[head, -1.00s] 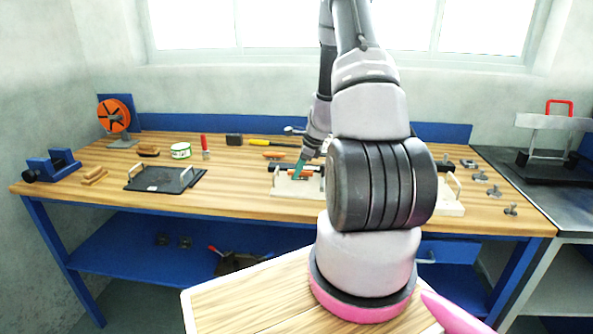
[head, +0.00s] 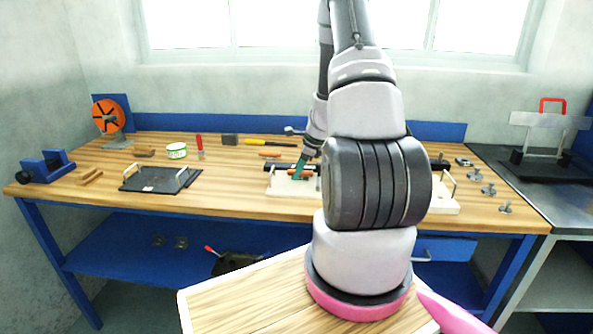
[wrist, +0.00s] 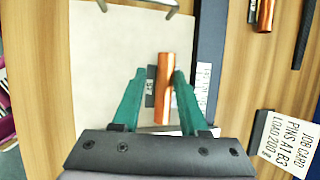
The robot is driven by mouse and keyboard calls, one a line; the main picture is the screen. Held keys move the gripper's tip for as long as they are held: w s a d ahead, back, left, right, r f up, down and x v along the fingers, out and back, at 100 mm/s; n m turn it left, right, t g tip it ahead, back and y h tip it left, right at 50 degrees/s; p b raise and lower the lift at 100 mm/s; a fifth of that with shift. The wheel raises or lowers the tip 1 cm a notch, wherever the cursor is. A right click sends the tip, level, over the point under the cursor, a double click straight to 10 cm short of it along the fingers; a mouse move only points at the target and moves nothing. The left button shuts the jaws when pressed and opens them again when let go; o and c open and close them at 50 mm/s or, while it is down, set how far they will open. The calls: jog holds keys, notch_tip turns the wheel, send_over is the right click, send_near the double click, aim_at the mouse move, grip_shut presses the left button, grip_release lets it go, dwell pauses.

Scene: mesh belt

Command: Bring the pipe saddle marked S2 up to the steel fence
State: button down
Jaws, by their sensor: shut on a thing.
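My gripper (wrist: 158,85) has green fingers and is shut around a copper-coloured round piece (wrist: 165,90), with a small dark tag (wrist: 149,98) beside it. The piece lies over a cream board (wrist: 105,60); I cannot tell whether it touches it. No S2 mark can be read. In the head view my gripper (head: 300,170) is low over the cream board (head: 285,188) on the wooden bench, and my arm hides the board's middle. I cannot tell for sure which part is the steel fence; a dark blue bar with a white label (wrist: 203,85) runs along the board in the wrist view.
A job card (wrist: 285,140) and another copper-coloured piece (wrist: 265,14) lie right of the bar. A dark tray (head: 160,180), a green-white tin (head: 177,151) and an orange reel (head: 109,115) stand left. Several metal fittings (head: 488,189) lie at the bench's right end.

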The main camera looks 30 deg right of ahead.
jog(key=shift+s+d, duration=0.5)
jog(key=shift+s, duration=0.05)
jog(key=shift+c, duration=1.8)
grip_release()
jog(key=v, duration=1)
jog(key=shift+r, duration=0.35)
jog(key=s+a+r+n+t, duration=0.1)
jog(key=s+a+r+n, duration=0.1)
jog(key=a+r+n, duration=0.6)
jog(key=s+a+r+n, duration=0.3)
jog(key=a+r, duration=0.4)
jog(key=r, duration=0.4)
jog(key=s+a+r+n+t, duration=0.1)
jog(key=s+a+r+n, duration=0.2)
jog(key=s, duration=0.4)
jog(key=s+a+r+n, duration=0.3)
jog(key=s+r+n, duration=0.3)
jog(key=s, duration=0.1)
jog(key=shift+a+n+t, duration=0.2)
jog(key=shift+n+t, duration=0.1)
jog(key=shift+t, duration=0.1)
